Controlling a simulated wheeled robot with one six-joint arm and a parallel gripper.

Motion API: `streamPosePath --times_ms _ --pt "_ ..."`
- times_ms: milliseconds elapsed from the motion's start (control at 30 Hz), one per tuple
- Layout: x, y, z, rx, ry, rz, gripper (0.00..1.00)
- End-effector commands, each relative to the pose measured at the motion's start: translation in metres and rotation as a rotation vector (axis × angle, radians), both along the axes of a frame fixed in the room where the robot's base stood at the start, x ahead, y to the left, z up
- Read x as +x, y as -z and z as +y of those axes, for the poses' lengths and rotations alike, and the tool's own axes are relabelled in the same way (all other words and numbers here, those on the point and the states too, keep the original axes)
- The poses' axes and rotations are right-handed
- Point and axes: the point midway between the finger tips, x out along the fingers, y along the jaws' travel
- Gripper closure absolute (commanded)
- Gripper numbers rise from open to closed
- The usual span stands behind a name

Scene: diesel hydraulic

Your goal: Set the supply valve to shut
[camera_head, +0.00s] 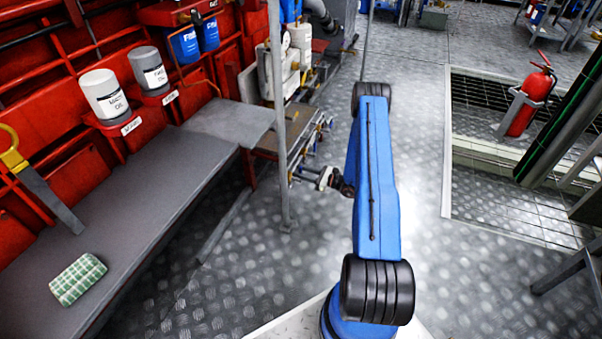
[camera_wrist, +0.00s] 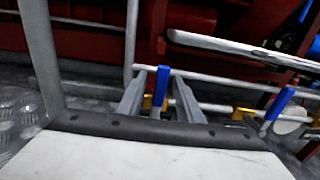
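Two valves with blue levers and yellow bodies show in the wrist view. One blue lever (camera_wrist: 160,84) stands upright between my fingertips, and its yellow body is partly hidden by my fingers. The other blue lever (camera_wrist: 279,103) is tilted, further right. No label shows which one is the supply valve. My gripper (camera_wrist: 159,78) is open, with one finger on each side of the first lever and a gap visible around the lever. In the head view my gripper (camera_head: 326,178) is small, close to the pipework on the red machine's right end; the levers are too small to make out there.
Thin grey pipes (camera_wrist: 225,104) run behind the levers. A thick pale rod (camera_wrist: 230,48) crosses above right. In the head view a vertical grey post (camera_head: 279,120) stands left of my gripper, beside a grey bench (camera_head: 130,215).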

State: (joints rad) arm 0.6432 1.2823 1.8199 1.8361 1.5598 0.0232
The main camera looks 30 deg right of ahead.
Motion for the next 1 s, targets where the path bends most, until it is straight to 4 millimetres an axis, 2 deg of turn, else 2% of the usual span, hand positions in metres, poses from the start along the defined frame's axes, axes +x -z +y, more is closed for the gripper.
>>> streamPosePath --times_ms 133,267,800,1000 --pt "-0.004 0.000 -0.003 0.000 0.000 0.000 0.67" --pt "-0.016 0.000 -0.014 0.000 0.003 0.000 0.67" --pt "-0.100 0.000 -0.079 0.000 0.004 0.000 0.67" --pt "-0.124 0.000 -0.098 0.001 0.003 0.001 0.67"
